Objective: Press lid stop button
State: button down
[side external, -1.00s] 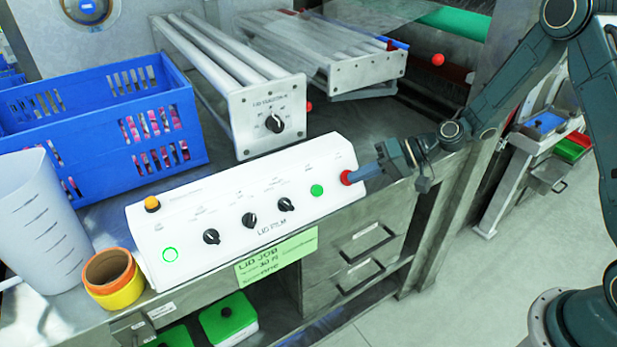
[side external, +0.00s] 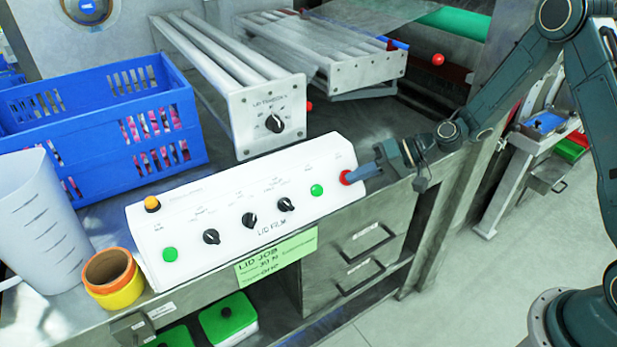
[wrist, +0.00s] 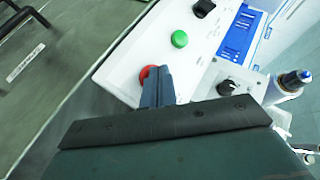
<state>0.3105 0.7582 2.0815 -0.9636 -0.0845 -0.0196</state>
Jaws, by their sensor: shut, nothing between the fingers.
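The white lid film control box (side external: 240,207) stands on the bench. Its red button (side external: 346,177) is at the right end of the sloped face. My gripper (side external: 362,174) is shut and empty, and its fingertips are at the red button, apparently touching it. In the wrist view the closed fingers (wrist: 158,80) overlap the red button (wrist: 146,72) and hide part of it. A green button (side external: 317,190) is beside it, and another green button (side external: 170,254) at the left end looks plain green, without a bright ring.
Black knobs (side external: 249,220) and a yellow-orange button (side external: 152,204) are on the box. A blue crate (side external: 60,130), a white jug (side external: 40,215) and tape rolls (side external: 112,278) stand to the left. A roller unit with a dial (side external: 262,112) is behind.

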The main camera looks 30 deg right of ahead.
dwell(0.6)
jog(key=shift+s+r, duration=0.45)
jog(key=shift+s, duration=0.2)
jog(key=s+r, duration=0.1)
jog(key=s, duration=0.1)
jog(key=s+r, duration=0.2)
dwell(0.8)
jog(key=shift+s, duration=0.1)
dwell(0.4)
jog(key=s+d+r+h, duration=0.2)
jog(key=s+r, duration=0.3)
jog(key=s, duration=0.3)
jog(key=s+d+r+n+h, duration=0.1)
jog(key=s+d+r+h, duration=0.1)
jog(key=s+r+h, duration=0.2)
jog(key=s+d+r+n+g+h, duration=0.1)
jog(key=s+d+r+h, duration=0.2)
jog(key=s+r, duration=0.4)
jog(key=s, duration=0.5)
jog(key=shift+s+r+h, duration=0.3)
jog(key=shift+s+r, duration=0.1)
